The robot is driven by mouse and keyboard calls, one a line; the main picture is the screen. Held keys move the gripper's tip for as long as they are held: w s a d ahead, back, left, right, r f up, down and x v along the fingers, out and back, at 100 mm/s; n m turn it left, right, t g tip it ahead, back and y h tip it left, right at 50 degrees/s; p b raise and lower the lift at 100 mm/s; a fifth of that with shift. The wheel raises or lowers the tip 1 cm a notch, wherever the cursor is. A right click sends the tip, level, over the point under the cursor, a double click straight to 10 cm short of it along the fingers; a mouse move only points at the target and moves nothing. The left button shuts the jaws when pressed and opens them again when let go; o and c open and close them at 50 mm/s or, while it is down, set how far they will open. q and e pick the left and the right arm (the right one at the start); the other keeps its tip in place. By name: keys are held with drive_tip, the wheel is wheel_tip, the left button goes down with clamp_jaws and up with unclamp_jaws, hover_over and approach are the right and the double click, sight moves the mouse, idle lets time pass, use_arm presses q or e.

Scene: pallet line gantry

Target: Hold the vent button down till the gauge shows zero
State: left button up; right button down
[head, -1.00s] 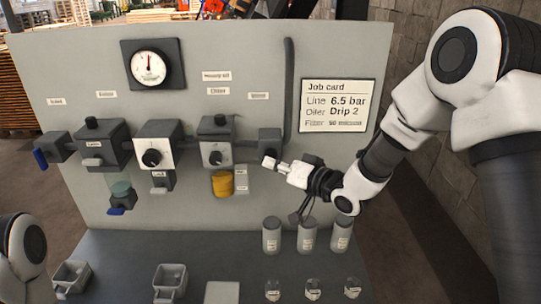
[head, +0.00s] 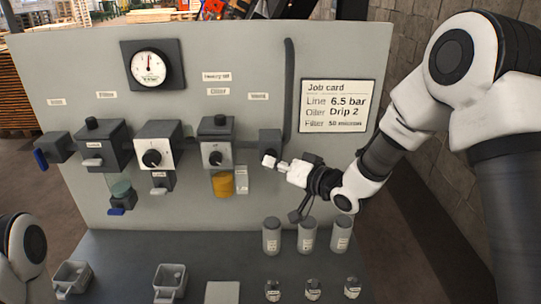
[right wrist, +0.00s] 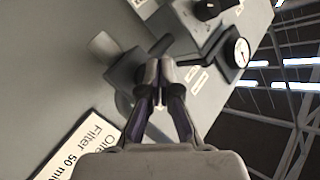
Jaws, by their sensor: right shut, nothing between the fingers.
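The round gauge (head: 149,66) has a white dial at the upper left of the grey panel. Its needle points nearly straight up, and its numbers are too small to read. It also shows in the right wrist view (right wrist: 242,52). A dark block (head: 270,137) sits at the right end of the unit row; I see no clear vent button, and my fingertips may hide it. My right gripper (head: 268,160) is shut and empty, with its tips at the lower front of that block. In the right wrist view its tips (right wrist: 158,72) overlap the block; contact is unclear. My left gripper is out of view.
Several dark units hang left of the block, including one with a yellow bowl (head: 222,184). A job card (head: 338,106) is at the right. Grey canisters (head: 307,236) stand on the shelf below my right arm. Two small trays (head: 170,280) are at the front left.

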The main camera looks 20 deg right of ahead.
drive_tip(key=shift+w+d, duration=0.25)
drive_tip(key=shift+w, duration=0.45)
idle(0.8)
idle(3.8)
drive_tip(key=shift+s+a, duration=0.3)
drive_tip(key=shift+s, duration=0.6)
drive_tip(key=shift+f, duration=0.1)
drive_tip(key=s, duration=0.2)
drive_tip(key=s+a+b, duration=0.1)
drive_tip(key=s, duration=0.1)
drive_tip(key=shift+s+a, duration=0.2)
drive_tip(key=shift+s, duration=0.2)
